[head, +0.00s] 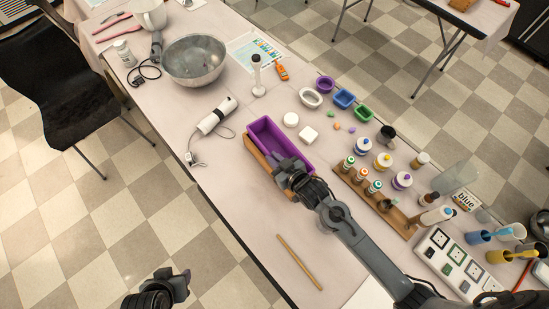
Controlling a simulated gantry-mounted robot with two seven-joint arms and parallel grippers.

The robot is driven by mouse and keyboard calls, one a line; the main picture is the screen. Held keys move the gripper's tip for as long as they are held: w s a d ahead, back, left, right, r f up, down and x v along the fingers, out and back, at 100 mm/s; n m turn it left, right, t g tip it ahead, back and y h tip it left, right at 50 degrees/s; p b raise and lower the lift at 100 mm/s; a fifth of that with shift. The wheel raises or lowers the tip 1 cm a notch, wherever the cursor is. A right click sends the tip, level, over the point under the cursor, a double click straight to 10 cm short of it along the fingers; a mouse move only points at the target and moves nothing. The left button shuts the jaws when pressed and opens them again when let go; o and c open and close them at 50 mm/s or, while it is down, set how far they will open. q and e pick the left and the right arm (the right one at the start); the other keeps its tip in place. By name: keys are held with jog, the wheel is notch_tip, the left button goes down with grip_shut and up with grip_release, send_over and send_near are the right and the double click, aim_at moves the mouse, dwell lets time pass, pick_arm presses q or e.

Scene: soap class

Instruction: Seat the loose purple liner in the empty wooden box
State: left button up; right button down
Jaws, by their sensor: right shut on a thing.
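The purple liner (264,131) is a long open tray shape near the middle of the table. The wooden box (257,153) shows as a light brown wall along the liner's left side. The liner sits at or over the box, with its purple rim above the wood; I cannot tell how deep it is. My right gripper (284,165) is at the liner's near end, shut on the liner; its fingertips are partly hidden. My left gripper (182,283) is off the table at the bottom left, over the floor, away from the box. Its jaws are unclear.
A white cylindrical device (217,116) with a cable lies left of the box. A wooden rack (370,203) with small bottles stands to the right. A thin wooden stick (299,262) lies in front. A metal bowl (194,60) stands behind. Coloured molds (344,99) sit at back right.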

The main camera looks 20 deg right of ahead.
jog(key=shift+f, duration=0.55)
dwell(0.4)
jog(key=c, duration=1.1)
grip_release()
jog(key=o, duration=0.5)
jog(key=shift+r, duration=0.1)
jog(key=shift+r+p, duration=1.7)
jog(key=shift+r, duration=0.1)
jog(key=shift+r+p, duration=2.65)
jog(key=shift+p, duration=0.1)
